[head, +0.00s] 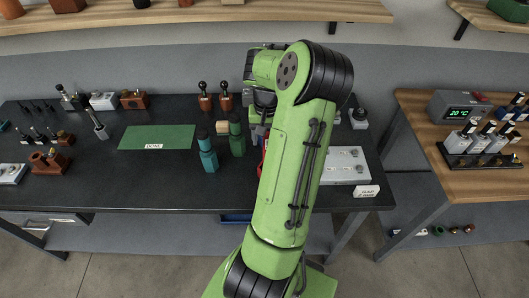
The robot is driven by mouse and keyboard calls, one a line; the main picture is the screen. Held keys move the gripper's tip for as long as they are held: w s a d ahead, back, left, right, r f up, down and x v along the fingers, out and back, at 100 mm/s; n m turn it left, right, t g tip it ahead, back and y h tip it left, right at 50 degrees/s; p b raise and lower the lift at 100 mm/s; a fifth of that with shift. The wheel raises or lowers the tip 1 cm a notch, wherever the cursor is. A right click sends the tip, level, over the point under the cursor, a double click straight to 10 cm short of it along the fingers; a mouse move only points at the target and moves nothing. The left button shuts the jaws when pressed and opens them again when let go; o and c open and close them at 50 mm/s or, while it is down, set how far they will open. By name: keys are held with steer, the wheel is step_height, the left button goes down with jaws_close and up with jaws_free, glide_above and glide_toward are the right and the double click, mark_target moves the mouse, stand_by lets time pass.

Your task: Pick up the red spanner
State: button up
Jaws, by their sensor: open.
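My green arm reaches over the dark bench, and my gripper (257,131) points down behind it near the middle of the bench. The gripper is open; its fingertips are small and partly covered by my arm. A narrow strip of a red thing (264,158) shows at the left edge of my arm, just below the gripper. It may be the red spanner, but most of it is hidden, and I cannot tell whether the gripper touches it.
A teal bottle (208,155) and a dark green bottle (236,137) stand close left of the gripper. A green mat (157,131) lies further left. A pale labelled plate (345,164) lies right of my arm. The bench front left of the bottles is clear.

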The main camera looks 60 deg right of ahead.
step_height(320, 180, down, 6)
steer(key=shift+s+f, duration=0.1)
steer(key=shift+f, duration=0.15)
steer(key=shift+c, duration=0.2)
jaws_close()
steer(key=shift+r, duration=0.1)
